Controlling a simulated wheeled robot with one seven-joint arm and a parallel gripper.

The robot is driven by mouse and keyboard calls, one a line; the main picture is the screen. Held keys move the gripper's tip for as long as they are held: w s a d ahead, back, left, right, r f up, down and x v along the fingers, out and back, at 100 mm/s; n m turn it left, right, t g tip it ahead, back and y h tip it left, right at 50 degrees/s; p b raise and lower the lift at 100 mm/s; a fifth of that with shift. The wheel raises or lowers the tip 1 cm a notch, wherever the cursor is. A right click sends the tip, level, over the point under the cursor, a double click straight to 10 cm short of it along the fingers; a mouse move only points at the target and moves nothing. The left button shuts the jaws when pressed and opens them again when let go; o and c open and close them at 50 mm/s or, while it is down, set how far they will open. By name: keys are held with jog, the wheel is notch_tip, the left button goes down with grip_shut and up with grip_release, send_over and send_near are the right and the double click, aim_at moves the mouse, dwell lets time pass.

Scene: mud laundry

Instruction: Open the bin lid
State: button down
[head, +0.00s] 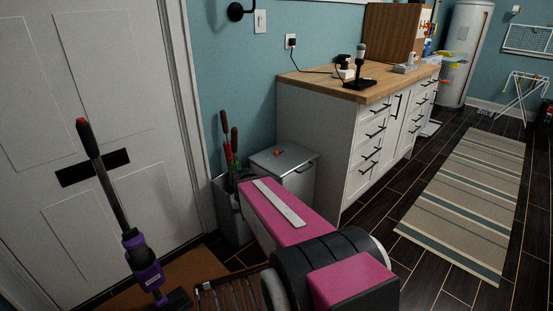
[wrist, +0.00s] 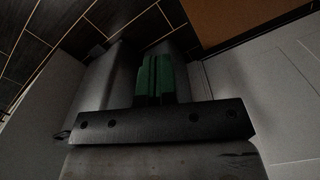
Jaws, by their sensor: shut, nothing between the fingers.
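The grey bin (head: 298,183) stands against the left end of the white cabinet in the head view. Its flat lid (head: 284,160) looks closed, with a dark handle at the front right edge. A small orange-red thing (head: 278,152) lies on the lid. My pink arm covers the bin's lower front and hides my gripper in the head view. In the wrist view my gripper (wrist: 155,78) shows green fingers pressed together with nothing between them. Grey surfaces lie behind the fingers; I cannot tell which belongs to the bin, or whether the fingers touch it.
A grey holder (head: 231,215) with several long-handled tools stands left of the bin. A purple stick vacuum (head: 143,262) leans by the white door (head: 110,110). The white cabinet (head: 325,140) blocks the right side. Open floor and a striped rug (head: 470,195) lie farther right.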

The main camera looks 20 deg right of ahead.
jog(key=w+d+f+m+t+y, duration=0.5)
jog(key=w+d+f+m+y, duration=0.6)
jog(key=w+d+m+y, duration=0.35)
jog(key=s+d+f+m+t+h, duration=0.1)
jog(key=d+f+m+t+h, duration=0.25)
jog(key=d+m+t, duration=0.85)
jog(key=d+f+m+t+h, duration=0.2)
jog(key=d+f+m+t, duration=0.3)
jog(key=d, duration=1.4)
jog(key=w+a+r, duration=0.3)
jog(key=w+r, duration=0.5)
jog(key=r, duration=0.2)
jog(key=shift+a+r+t, duration=0.4)
jog(key=shift+w, duration=0.1)
jog(key=shift+r, duration=0.1)
